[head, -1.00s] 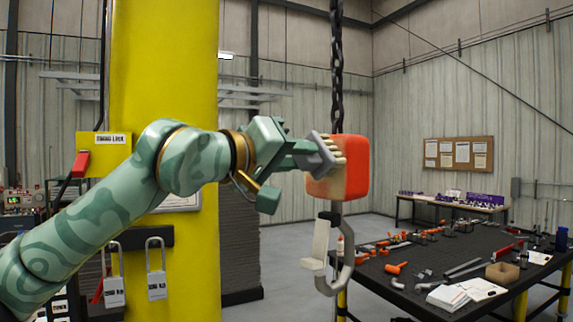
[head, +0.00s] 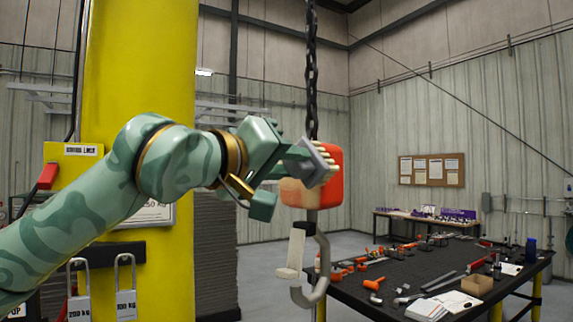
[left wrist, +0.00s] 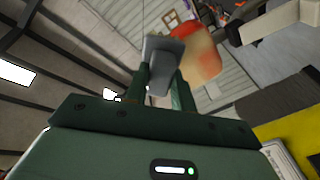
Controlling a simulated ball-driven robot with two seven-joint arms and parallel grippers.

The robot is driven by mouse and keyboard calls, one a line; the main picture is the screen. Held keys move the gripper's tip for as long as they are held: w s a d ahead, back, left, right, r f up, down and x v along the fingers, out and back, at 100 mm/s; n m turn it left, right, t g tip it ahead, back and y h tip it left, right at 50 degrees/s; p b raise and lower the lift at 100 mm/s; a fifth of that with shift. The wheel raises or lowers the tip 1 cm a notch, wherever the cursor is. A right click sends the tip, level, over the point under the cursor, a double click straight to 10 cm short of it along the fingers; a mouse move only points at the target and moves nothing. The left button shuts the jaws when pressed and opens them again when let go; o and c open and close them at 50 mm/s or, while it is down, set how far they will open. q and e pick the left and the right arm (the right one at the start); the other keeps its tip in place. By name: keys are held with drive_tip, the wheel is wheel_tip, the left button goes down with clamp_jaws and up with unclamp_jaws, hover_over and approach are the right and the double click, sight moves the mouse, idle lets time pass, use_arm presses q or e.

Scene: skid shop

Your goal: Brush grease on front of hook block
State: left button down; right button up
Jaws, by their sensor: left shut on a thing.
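The hook block (head: 330,188) is an orange-red block hanging from a dark chain. A paler tan patch shows on the lower left of its front face. Below it hangs a grey hook (head: 321,270) with a pale latch-like piece beside it. My left gripper (head: 290,167) is shut on a grey brush (head: 311,160) with cream bristles. The bristles overlap the block's upper front; whether they touch it is hard to tell. In the left wrist view the brush (left wrist: 160,62) sits between the fingers (left wrist: 162,90), with the block (left wrist: 200,55) just beyond it. My right gripper is not in view.
A dark workbench (head: 385,290) with tools and papers stands right of the hook. A second table (head: 385,222) and a pinboard (head: 431,171) are farther back.

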use_arm(q)
drive_tip(key=shift+s+a+f+b, duration=0.1)
drive_tip(key=shift+s+a+b, duration=0.35)
drive_tip(key=shift+s, duration=0.1)
drive_tip(key=b+v, duration=0.1)
drive_tip(key=v, duration=0.2)
drive_tip(key=shift+s+a, duration=0.15)
drive_tip(key=shift+s, duration=0.05)
drive_tip(key=b+v, duration=0.1)
drive_tip(key=v, duration=0.3)
drive_tip(key=shift+s+b, duration=0.1)
drive_tip(key=shift+b, duration=0.3)
